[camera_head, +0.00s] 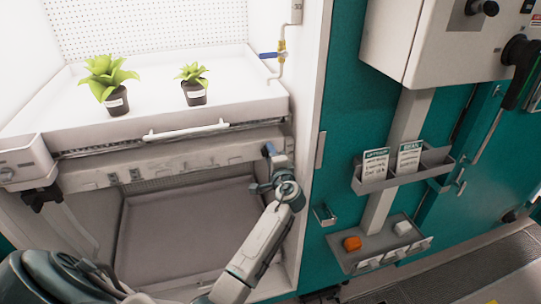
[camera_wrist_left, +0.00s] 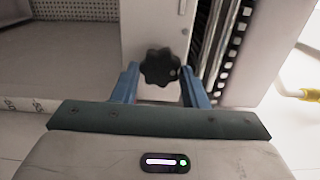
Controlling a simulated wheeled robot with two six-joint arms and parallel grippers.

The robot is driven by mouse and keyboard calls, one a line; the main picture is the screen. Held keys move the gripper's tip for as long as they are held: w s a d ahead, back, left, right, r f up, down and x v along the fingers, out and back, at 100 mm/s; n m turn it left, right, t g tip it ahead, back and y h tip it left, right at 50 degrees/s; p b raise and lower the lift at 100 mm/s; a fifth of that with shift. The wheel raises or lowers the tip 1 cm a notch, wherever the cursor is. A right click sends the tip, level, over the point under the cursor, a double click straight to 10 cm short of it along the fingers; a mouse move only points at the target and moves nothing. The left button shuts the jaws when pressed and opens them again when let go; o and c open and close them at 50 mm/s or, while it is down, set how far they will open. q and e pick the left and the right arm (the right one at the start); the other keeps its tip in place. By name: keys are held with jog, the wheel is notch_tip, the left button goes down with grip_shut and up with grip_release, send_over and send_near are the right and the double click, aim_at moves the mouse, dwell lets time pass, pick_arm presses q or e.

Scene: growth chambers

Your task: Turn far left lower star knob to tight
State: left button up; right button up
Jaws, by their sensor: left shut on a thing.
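A black star knob (camera_wrist_left: 160,66) sits on a pale upright post in the left wrist view. The two blue fingers of my left gripper (camera_wrist_left: 159,82) are on either side of it, shut on its rim. In the head view my left gripper (camera_head: 263,170) is at the right end of the shelf front, beside the chamber's right wall. The held knob cannot be made out there. Another black knob (camera_head: 42,197) shows at the left, under the shelf's left corner. My right gripper is in neither view.
Two potted plants (camera_head: 115,102) (camera_head: 194,92) stand on the white upper shelf (camera_head: 240,95). A grey lower tray (camera_head: 185,225) is empty. A teal panel (camera_head: 340,110) with a card holder (camera_head: 410,172) and a small grey shelf (camera_head: 375,250) stands right of the chamber.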

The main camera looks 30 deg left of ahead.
pick_arm(q)
jog(key=shift+f, duration=0.1)
jog(key=o, duration=1)
jog(key=shift+c, duration=0.2)
jog(key=shift+d, duration=0.1)
jog(key=b+v, duration=0.4)
jog(key=v, duration=0.6)
jog(key=shift+s+d, duration=0.2)
jog(key=shift+s, duration=0.1)
